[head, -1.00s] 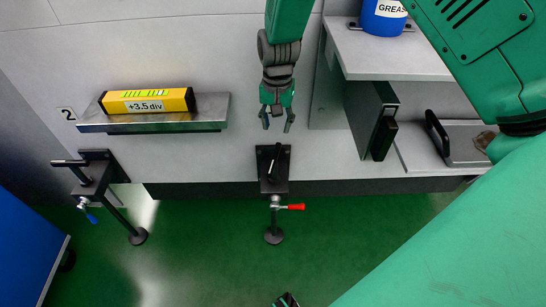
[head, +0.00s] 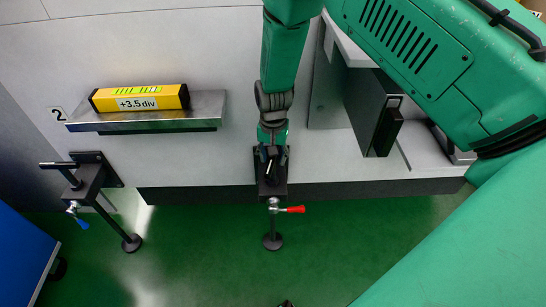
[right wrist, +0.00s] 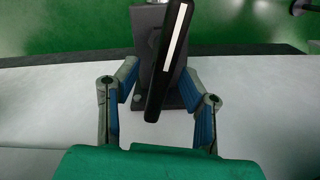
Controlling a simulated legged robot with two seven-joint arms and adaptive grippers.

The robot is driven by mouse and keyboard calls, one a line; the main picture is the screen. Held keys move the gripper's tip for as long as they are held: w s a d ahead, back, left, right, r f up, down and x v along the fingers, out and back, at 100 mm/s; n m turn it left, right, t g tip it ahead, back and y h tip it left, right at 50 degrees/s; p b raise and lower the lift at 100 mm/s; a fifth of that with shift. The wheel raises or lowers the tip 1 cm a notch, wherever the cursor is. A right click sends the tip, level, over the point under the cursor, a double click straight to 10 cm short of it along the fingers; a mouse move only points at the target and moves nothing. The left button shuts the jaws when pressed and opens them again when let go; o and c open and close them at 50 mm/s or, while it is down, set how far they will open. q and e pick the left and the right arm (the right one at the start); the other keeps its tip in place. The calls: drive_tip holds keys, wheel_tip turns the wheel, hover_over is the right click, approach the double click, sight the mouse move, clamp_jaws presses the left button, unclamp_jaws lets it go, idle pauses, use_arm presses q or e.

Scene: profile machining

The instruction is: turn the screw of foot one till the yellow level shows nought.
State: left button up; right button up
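The yellow level (head: 139,97) lies on a metal ledge (head: 210,108) at the left; its display reads +3.5 div. The middle foot has a black bracket on the machine's front edge, a T-shaped screw handle (right wrist: 168,62), a red lever (head: 291,210) and a round pad (head: 272,242). My right gripper (head: 271,155) is directly above this handle. In the right wrist view my right gripper (right wrist: 160,78) is open, with one finger on each side of the black, white-striped handle bar and visible gaps. The foot's number is not visible. My left gripper is not in view.
A dark upright panel (head: 383,125) stands right of my right gripper. A blue cabinet (head: 22,255) is at the lower left. The green floor between is clear.

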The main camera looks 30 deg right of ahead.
drive_tip(key=shift+a, duration=0.15)
drive_tip(key=shift+c, duration=0.4)
drive_tip(key=shift+a+r, duration=0.1)
drive_tip(key=shift+a, duration=0.05)
clamp_jaws()
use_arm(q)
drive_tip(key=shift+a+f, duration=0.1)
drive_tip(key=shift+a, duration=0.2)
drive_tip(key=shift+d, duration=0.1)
